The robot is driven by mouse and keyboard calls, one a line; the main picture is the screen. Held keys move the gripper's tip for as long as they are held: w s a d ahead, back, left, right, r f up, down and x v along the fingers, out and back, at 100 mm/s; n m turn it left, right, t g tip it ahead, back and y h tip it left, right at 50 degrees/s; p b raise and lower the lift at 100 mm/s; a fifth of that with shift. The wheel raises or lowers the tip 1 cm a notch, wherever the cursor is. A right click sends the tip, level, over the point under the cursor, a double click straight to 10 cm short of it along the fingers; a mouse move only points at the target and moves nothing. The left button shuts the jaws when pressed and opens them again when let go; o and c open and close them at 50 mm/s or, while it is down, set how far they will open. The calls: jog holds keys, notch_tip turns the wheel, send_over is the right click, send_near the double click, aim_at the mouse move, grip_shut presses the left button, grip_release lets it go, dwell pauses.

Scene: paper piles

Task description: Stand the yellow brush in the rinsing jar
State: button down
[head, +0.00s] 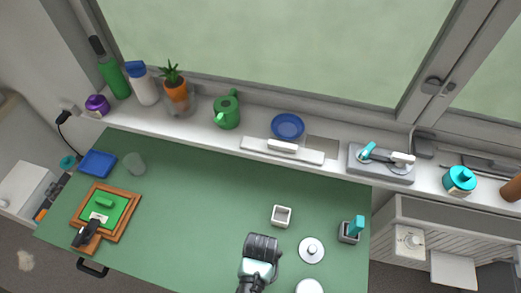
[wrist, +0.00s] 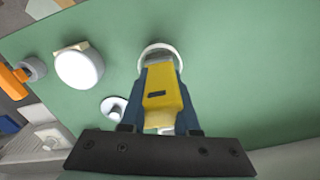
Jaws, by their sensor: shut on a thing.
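The yellow brush (wrist: 163,85) is held between the two dark blue fingers of my gripper (wrist: 163,100) in the wrist view. Its far end overlaps a round pale rim (wrist: 158,47), which looks like an open jar. I cannot tell whether the brush is inside the rim or only above it. In the head view my gripper (head: 260,255) is at the bottom middle, over the green table. There my arm hides the brush, and the pale-rimmed vessel cannot be made out.
A white square cup (head: 282,216), a knobbed white disc (head: 312,249) and a grey holder with a teal item (head: 349,230) stand nearby. A clear glass (head: 134,163) and a wooden frame (head: 107,212) are at the left. The middle-left of the table is clear.

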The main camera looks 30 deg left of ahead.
jog(key=shift+f+b, duration=0.35)
jog(key=shift+f, duration=0.25)
jog(key=c, duration=0.7)
grip_release()
jog(key=shift+o, duration=0.2)
notch_tip(320, 180, up, 13)
jog(key=shift+r+p, duration=0.15)
jog(key=shift+p, duration=0.25)
